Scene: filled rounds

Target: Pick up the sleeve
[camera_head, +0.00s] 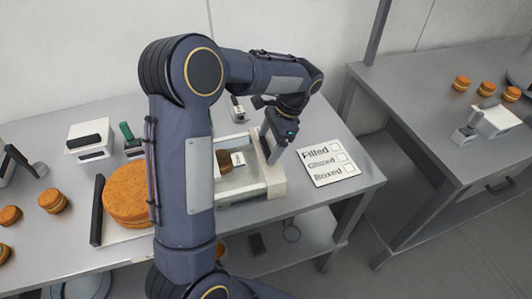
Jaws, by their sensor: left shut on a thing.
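A box-like frame with pale edges and a cream bar at its right end (272,181), which seems to be the sleeve, is on the grey table right of my arm. A small filled round (223,160) and a white label (238,159) show within its outline. My left gripper (272,153) points down at the cream bar and is shut on it. The fingertips are partly hidden, and my arm covers the frame's left side. I cannot tell whether the frame is lifted off the table. My right gripper is not in view.
A large orange-brown round (125,195) is left of my arm, beside a black bar (97,211). Several small rounds (53,200) lie farther left. A second table (420,88) stands at right.

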